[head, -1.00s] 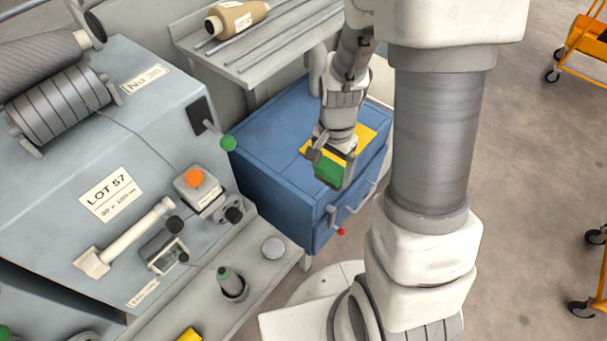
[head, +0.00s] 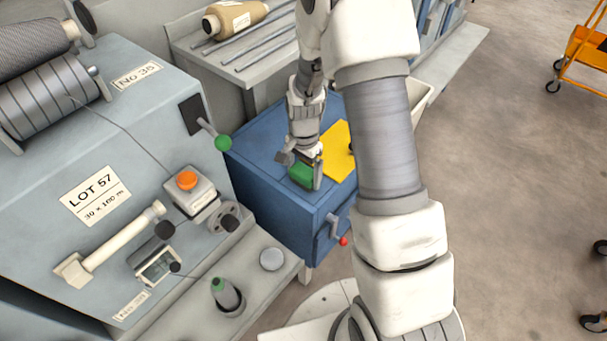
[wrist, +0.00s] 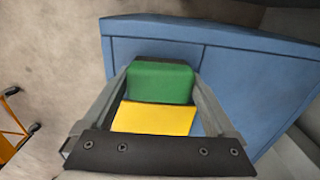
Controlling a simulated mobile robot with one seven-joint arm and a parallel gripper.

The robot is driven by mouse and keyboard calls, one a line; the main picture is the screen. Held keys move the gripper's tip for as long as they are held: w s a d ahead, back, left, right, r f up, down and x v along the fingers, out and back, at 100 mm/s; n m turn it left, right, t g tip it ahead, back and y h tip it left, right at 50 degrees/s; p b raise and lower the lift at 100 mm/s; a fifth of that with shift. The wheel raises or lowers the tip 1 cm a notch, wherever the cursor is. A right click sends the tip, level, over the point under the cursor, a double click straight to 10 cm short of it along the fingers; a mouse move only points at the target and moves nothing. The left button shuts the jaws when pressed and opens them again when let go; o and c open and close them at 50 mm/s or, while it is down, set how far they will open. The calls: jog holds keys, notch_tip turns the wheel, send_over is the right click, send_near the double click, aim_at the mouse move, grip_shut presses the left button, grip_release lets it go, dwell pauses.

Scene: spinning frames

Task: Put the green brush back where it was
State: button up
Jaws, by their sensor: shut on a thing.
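The green brush (head: 301,175) is a small green block. My gripper (head: 304,170) is shut on it, above the top of the blue cabinet (head: 250,150). In the wrist view the green brush (wrist: 162,82) sits between the two fingers, with the blue cabinet top (wrist: 245,75) behind it. A yellow sheet (head: 337,150) lies on the cabinet top, to the right of the brush in the head view. Part of the yellow sheet (wrist: 153,119) shows just below the brush in the wrist view. I cannot tell whether the brush touches the cabinet.
The grey machine with an orange button (head: 187,180) and a green-knobbed lever (head: 223,142) stands left of the cabinet. A red-tipped crank (head: 343,240) sticks out from the cabinet front. A shelf with a brown cone (head: 237,18) is behind. Open floor lies right.

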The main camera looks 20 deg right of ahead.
jog(key=shift+f, duration=0.2)
jog(key=o, duration=1.1)
jog(key=shift+r, duration=0.1)
jog(key=shift+r, duration=0.1)
notch_tip(320, 180, up, 13)
jog(key=p, duration=0.4)
notch_tip(320, 180, up, 15)
jog(key=n+t, duration=0.3)
jog(key=n, duration=0.2)
send_over(303, 172)
jog(key=s, duration=0.8)
jog(key=s+r+n+t, duration=0.2)
jog(key=s+r+n, duration=0.3)
jog(key=s, duration=0.7)
jog(key=shift+s+r+n+t, duration=0.15)
jog(key=shift+r+n+t, duration=0.2)
jog(key=shift+r, duration=0.25)
